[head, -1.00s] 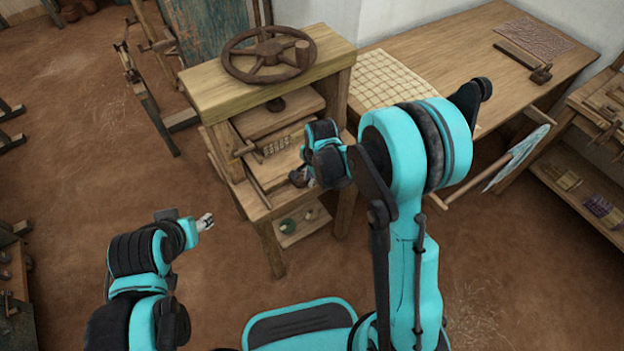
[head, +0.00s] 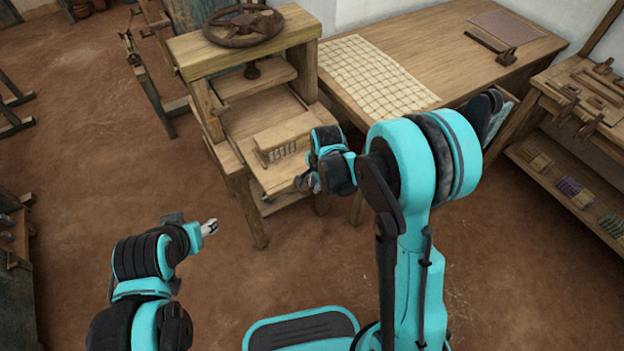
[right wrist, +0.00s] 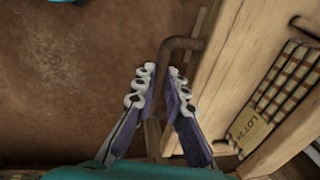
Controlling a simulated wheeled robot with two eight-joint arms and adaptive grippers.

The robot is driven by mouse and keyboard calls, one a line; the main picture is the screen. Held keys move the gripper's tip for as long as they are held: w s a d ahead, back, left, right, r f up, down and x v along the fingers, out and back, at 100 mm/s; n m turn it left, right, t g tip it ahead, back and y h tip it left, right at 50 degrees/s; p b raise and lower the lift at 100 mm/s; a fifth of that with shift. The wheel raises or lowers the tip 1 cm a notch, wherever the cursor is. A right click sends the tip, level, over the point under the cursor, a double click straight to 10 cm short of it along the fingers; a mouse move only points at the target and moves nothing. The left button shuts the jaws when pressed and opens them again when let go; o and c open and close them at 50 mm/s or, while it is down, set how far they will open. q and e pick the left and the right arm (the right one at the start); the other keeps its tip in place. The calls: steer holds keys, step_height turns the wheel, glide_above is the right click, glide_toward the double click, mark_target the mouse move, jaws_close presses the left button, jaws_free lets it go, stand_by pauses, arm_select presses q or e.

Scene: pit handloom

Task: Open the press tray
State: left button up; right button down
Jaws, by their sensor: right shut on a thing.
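The wooden press (head: 240,60) stands left of centre in the head view, with its tray (head: 262,118) slid out toward me. A wooden block and a striped stack (head: 290,148) lie in it near the front. In the right wrist view the tray's wooden front (right wrist: 222,62) runs along the right, with a brown metal handle (right wrist: 185,43) on it. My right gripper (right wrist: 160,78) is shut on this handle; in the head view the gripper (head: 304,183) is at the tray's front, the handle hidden. My left gripper (head: 209,227) hangs free, touching nothing; its jaw opening is too small to judge.
A handwheel (head: 243,25) tops the press. A wooden table (head: 440,60) with a checked cloth (head: 370,75) stands directly to its right. A shelf bench (head: 560,180) is at the far right. The earthen floor in front of the press is clear.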

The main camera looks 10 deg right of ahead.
steer(key=shift+s+d, duration=0.15)
steer(key=shift+s, duration=0.2)
steer(key=c, duration=1.6)
jaws_free()
steer(key=shift+o, duration=0.2)
step_height(320, 180, up, 12)
steer(key=s, duration=0.2)
steer(key=shift+d, duration=0.4)
steer(key=shift+f, duration=0.1)
